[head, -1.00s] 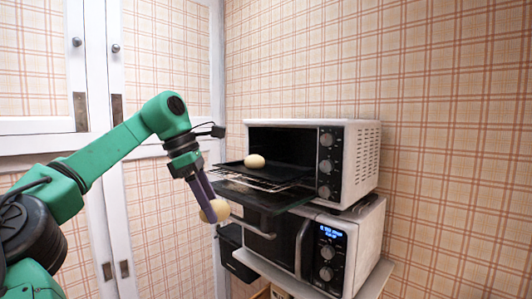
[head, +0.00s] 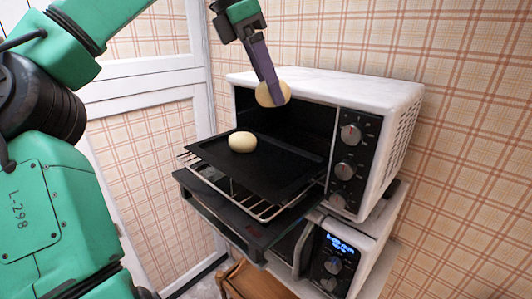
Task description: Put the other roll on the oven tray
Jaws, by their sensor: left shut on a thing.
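My left gripper (head: 271,90) is shut on a pale round roll (head: 280,95). It holds this roll in the air above the back part of the tray, in front of the upper edge of the oven opening. The black oven tray (head: 270,170) sits on a wire rack pulled out of the open white oven (head: 310,88). The other roll (head: 242,142) rests on the tray, toward its left side. The held roll is apart from the tray. My right gripper does not show.
The oven door (head: 225,215) is folded down below the rack. A second appliance (head: 340,255) with a lit blue display stands under the oven. A wooden object (head: 250,283) is at the bottom. The right part of the tray is bare.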

